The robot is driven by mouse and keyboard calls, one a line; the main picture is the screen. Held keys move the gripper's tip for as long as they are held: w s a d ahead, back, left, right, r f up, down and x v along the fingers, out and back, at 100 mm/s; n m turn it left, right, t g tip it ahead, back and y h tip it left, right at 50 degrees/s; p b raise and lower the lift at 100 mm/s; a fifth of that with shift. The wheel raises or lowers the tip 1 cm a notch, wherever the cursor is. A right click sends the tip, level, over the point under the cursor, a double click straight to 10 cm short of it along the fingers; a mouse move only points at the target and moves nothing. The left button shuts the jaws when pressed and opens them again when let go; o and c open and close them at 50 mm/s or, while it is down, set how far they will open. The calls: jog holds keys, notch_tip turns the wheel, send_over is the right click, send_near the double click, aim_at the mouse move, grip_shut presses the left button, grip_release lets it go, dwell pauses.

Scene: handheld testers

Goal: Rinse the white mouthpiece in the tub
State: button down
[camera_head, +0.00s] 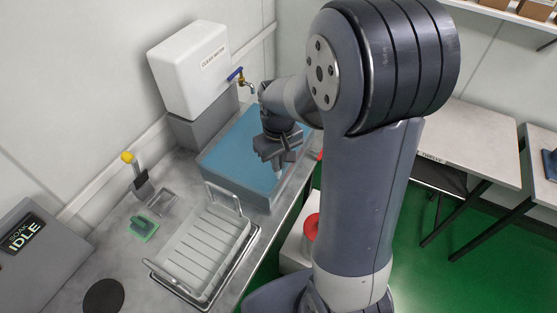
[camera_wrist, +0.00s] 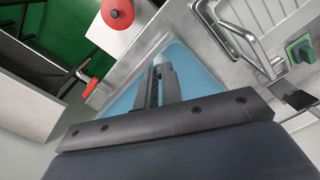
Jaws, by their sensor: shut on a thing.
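The tub (camera_head: 222,155) is a grey box filled with blue water, standing under the tap on the counter. Its blue water also shows in the wrist view (camera_wrist: 196,80). My gripper (camera_head: 276,161) points down over the right part of the tub. In the wrist view my gripper's fingers (camera_wrist: 157,75) are close together over the blue water. A small pale piece, apparently the white mouthpiece (camera_head: 277,172), shows at the fingertips. The fingers hide most of it. I cannot tell whether it touches the water.
A white clean-water tank (camera_head: 190,70) with a tap (camera_head: 243,79) stands behind the tub. A wire drying rack (camera_head: 205,250) is in front of it. A green pad (camera_head: 143,228), a yellow-topped tester (camera_head: 128,157) and a grey soak box (camera_head: 35,250) are left. A red lid (camera_head: 311,227) is below right.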

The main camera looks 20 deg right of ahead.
jog(key=shift+d, duration=0.1)
jog(key=w+d+f+m+p, duration=0.1)
jog(key=w+p, duration=0.1)
jog(key=w, duration=0.7)
jog(key=w+d+f+m+p, duration=0.1)
jog(key=w+m+p, duration=0.1)
jog(key=w, duration=0.8)
jog(key=shift+w, duration=0.3)
jog(key=shift+d+f, duration=0.1)
jog(key=shift+f, duration=0.05)
jog(key=shift+f+b, duration=4.7)
jog(key=shift+f, duration=2.05)
